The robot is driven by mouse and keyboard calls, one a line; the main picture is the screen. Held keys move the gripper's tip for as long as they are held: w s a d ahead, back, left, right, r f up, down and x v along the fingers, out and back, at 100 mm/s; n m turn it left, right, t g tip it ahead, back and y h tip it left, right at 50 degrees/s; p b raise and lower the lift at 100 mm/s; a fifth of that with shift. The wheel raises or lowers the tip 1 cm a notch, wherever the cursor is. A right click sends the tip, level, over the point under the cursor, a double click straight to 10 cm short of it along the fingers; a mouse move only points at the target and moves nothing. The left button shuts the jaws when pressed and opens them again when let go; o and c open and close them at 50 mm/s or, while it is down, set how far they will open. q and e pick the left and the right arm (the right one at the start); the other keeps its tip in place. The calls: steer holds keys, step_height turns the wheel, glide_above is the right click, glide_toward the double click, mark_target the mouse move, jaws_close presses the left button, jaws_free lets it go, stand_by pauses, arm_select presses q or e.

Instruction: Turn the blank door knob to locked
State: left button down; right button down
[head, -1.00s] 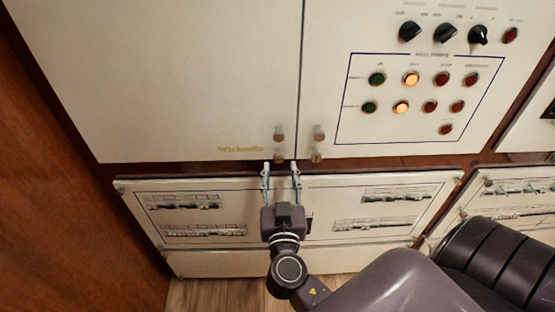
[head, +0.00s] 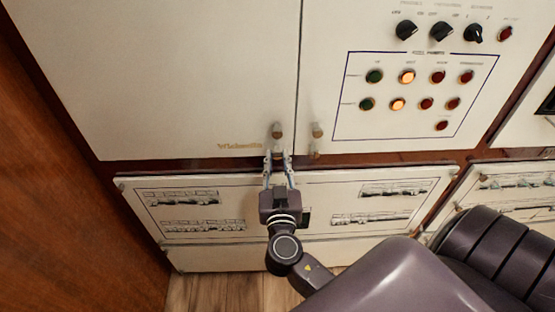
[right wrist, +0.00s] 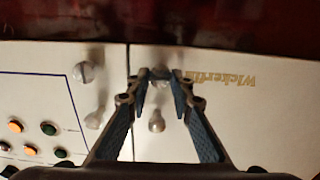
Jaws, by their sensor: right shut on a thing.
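The blank door (head: 190,75) is a plain cream panel at the left, with gold lettering near its lower right corner. Its lower knob (head: 279,151) sits between the fingertips of my right gripper (head: 278,157), which is shut on it from below. In the right wrist view this knob (right wrist: 160,79) is partly hidden between the fingertips (right wrist: 160,74). A second metal knob (head: 277,131) on the same door is just above and free of the fingers; it also shows in the right wrist view (right wrist: 156,122). My left gripper is not in view.
The neighbouring door (head: 320,60) has its own two knobs close to the right, the upper one (head: 317,130) clear of my fingers. It carries black rotary switches (head: 441,32) and several lamps. A lower panel (head: 210,210) with drawings lies beneath my gripper.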

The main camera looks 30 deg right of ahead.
steer(key=n+b, duration=0.1)
steer(key=n, duration=0.2)
steer(key=shift+b, duration=0.4)
steer(key=shift+n+b, duration=0.3)
steer(key=shift+n, duration=0.6)
steer(key=n, duration=0.2)
steer(key=shift+n, duration=0.4)
steer(key=n, duration=0.2)
steer(key=shift+a+n, duration=0.1)
steer(key=shift+n, duration=0.2)
steer(key=n, duration=0.2)
steer(key=shift+n, duration=0.4)
steer(key=n+p, duration=0.1)
steer(key=n, duration=0.3)
steer(key=shift+n, duration=0.3)
steer(key=shift+f, duration=0.1)
